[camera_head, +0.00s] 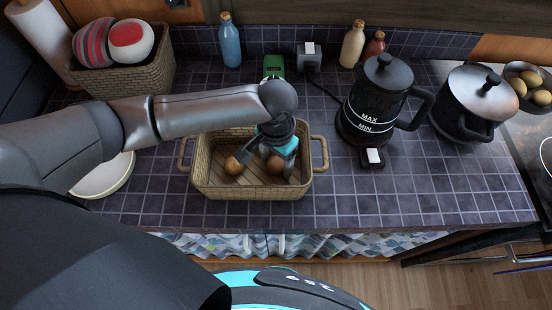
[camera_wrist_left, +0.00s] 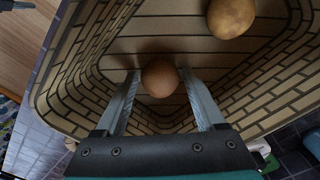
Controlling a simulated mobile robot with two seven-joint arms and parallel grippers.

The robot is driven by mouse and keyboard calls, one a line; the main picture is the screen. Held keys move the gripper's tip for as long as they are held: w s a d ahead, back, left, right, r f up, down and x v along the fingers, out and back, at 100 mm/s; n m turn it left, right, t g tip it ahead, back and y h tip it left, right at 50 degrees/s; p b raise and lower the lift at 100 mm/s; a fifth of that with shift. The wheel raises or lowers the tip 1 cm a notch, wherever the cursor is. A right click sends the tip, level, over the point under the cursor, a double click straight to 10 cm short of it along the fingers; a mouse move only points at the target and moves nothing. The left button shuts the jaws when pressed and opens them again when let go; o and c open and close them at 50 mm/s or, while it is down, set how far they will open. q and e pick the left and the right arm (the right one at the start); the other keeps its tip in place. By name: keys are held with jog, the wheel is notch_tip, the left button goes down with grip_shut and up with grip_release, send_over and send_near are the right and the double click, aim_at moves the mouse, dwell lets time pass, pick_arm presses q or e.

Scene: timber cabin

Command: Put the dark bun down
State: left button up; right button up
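A dark brown bun (camera_wrist_left: 160,78) sits between the fingertips of my left gripper (camera_wrist_left: 159,78) in the left wrist view, with a finger against each side. In the head view the gripper (camera_head: 264,164) points down inside the wicker basket (camera_head: 250,193), and the dark bun (camera_head: 275,165) shows partly behind its fingers. Whether the bun touches the basket floor is hard to tell. A lighter bun (camera_head: 233,165) lies in the basket to its left; it also shows in the left wrist view (camera_wrist_left: 231,17). My right gripper is not in view.
The basket stands on a dark tiled counter (camera_head: 360,200). A black pot (camera_head: 377,100) and a lidded pot (camera_head: 472,103) stand to the right. A white bowl (camera_head: 106,178) is at left. Bottles (camera_head: 230,45) and a green box (camera_head: 274,66) stand behind.

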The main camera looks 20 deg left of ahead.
aim_at(276, 162)
pick_arm(q)
jog(key=shift+o, duration=0.9)
jog(key=shift+r, duration=0.15)
notch_tip(276, 162, up, 12)
jog(key=p, duration=0.2)
